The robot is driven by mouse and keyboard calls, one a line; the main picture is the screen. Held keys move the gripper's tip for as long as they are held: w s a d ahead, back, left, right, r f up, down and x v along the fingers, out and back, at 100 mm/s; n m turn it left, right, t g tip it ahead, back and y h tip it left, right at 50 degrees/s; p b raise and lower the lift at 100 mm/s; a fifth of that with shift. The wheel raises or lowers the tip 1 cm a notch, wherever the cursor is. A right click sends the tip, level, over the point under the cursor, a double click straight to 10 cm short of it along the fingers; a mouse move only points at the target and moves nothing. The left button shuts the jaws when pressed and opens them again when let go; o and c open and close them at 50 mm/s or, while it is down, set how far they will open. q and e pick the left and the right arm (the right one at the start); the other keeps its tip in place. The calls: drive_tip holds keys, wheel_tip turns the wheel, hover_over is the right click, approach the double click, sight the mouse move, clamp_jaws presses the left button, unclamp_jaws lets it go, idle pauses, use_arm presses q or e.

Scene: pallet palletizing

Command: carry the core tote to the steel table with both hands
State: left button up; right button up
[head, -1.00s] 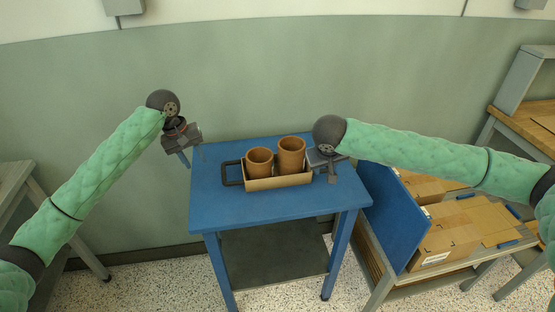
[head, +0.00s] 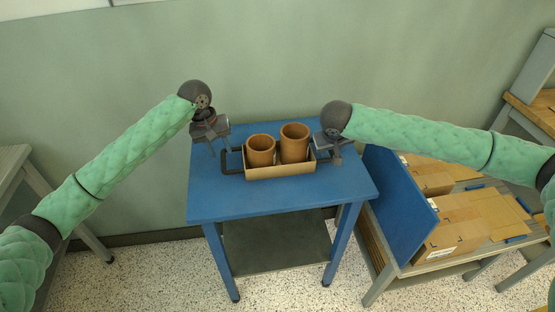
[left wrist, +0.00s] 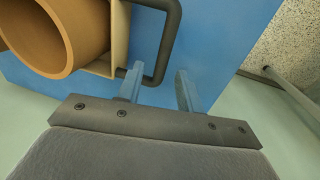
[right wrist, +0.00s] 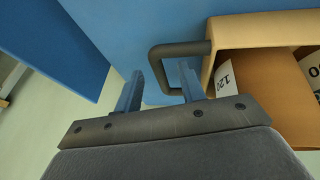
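The core tote (head: 280,171) is a shallow tan tray on a blue table (head: 285,200), with two brown hollow cores (head: 294,143) standing in it and a dark loop handle at each end. My left gripper (head: 221,150) is open at the left handle; in the left wrist view the handle's outer bar (left wrist: 168,45) appears between the fingers (left wrist: 159,80). My right gripper (head: 335,157) is open at the right end; in the right wrist view the right handle (right wrist: 158,66) appears between the fingers (right wrist: 158,85). I cannot tell whether either touches. No table is clearly identifiable as steel.
A low rack with cardboard boxes (head: 450,232) and an upright blue panel (head: 398,205) stands right of the blue table. A grey bench (head: 12,165) is at far left, a wood-topped bench (head: 535,115) at far right. Speckled floor (head: 180,270) is clear in front.

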sight(223, 155)
use_arm(q)
drive_tip(key=f, duration=0.3)
drive_tip(key=shift+w+d+f, duration=0.15)
drive_tip(key=shift+d+f, duration=0.2)
use_arm(e)
drive_tip(key=x, duration=0.3)
drive_tip(key=shift+w+f, duration=0.25)
drive_tip(key=shift+f, duration=0.1)
drive_tip(key=shift+d+f, duration=0.1)
use_arm(q)
drive_tip(key=shift+d, duration=0.1)
clamp_jaws()
use_arm(e)
clamp_jaws()
